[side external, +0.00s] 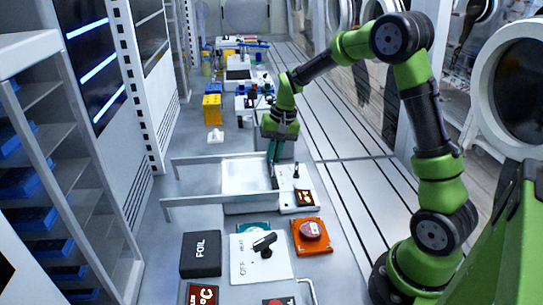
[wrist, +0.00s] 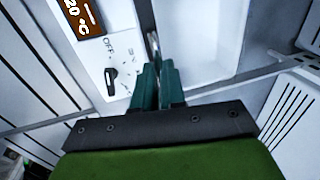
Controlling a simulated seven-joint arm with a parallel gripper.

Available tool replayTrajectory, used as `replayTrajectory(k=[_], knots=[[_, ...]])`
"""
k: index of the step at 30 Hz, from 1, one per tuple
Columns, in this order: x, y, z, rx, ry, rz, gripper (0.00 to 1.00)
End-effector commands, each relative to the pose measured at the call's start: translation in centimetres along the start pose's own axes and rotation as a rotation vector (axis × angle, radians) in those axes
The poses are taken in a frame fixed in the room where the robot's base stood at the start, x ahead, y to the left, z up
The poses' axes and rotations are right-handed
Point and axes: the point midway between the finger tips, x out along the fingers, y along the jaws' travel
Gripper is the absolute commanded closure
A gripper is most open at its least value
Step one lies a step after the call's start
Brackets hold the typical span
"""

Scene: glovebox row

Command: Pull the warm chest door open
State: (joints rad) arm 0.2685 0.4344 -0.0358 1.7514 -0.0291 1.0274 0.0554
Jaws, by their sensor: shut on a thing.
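The warm chest (side external: 247,207) is a white box below my gripper in the side view, with a white recessed area between two long grey rails. Its control panel (side external: 299,199) is on the right side; the wrist view shows a black knob (wrist: 111,78), OFF marking and orange-brown temperature label (wrist: 84,17). My gripper (side external: 273,178) points down at the chest's right edge, beside the panel. In the wrist view its teal fingers (wrist: 158,72) are closed on a thin metal door handle (wrist: 152,46). The fingers hide the handle's lower part. How far the door is open I cannot tell.
The rails (side external: 207,199) reach left over the floor. In front are a black FOIL box (side external: 201,254), a white switch plate (side external: 261,268) and an orange block with a red round top (side external: 311,236). Yellow blocks (side external: 212,108) and bench equipment stand behind. Shelving (side external: 70,185) lines the left.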

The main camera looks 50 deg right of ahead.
Motion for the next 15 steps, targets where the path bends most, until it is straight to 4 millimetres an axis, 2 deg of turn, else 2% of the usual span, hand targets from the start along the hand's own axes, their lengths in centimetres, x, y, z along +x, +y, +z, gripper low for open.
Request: replayTrajectory(k=[5, 8, 11, 15], knots=[[-0.1, 0.0, -0.1, 0.001, 0.002, -0.001, 1.00], [0.0, -0.7, -0.1, -0.001, 0.002, -0.002, 1.00], [0.4, -2.8, -0.1, -0.004, 0.001, -0.003, 1.00], [1.2, -6.8, -0.1, -0.007, 0.002, -0.003, 1.00]])
